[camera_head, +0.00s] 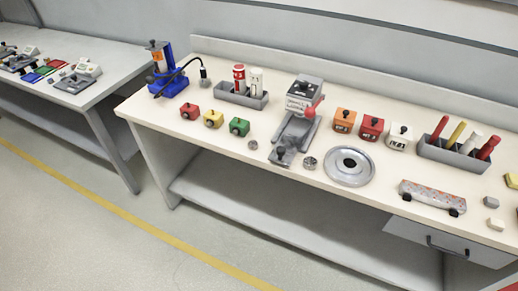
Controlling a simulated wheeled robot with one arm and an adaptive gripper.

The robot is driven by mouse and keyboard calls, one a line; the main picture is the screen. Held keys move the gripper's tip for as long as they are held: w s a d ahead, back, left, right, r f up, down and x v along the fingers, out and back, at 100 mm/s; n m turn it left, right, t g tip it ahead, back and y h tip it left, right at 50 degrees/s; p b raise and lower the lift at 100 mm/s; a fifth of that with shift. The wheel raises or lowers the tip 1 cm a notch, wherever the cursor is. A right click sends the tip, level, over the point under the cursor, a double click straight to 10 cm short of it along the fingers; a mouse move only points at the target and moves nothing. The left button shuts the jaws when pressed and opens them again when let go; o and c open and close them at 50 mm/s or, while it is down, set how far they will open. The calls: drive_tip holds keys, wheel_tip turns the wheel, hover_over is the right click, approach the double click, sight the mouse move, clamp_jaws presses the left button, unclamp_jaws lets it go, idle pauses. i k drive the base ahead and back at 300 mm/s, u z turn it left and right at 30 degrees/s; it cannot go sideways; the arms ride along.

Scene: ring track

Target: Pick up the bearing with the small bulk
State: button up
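A small grey round part (253,144), which looks like a small bearing, lies near the front edge of the workbench (215,155), left of the grey press. A slightly larger round metal part (310,163), also bearing-like, lies just right of the press base. All three rest flat on the bench top, apart from each other. Fine detail on the small parts is too small to tell. My gripper is not in view.
Red, yellow and green blocks (213,118) sit to the left. Orange, red and white blocks (371,128), a tool tray (450,155) and a small cart (432,196) are right. Floor in front is clear.

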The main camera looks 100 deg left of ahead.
sight(254, 145)
drive_tip(key=u, duration=3.25)
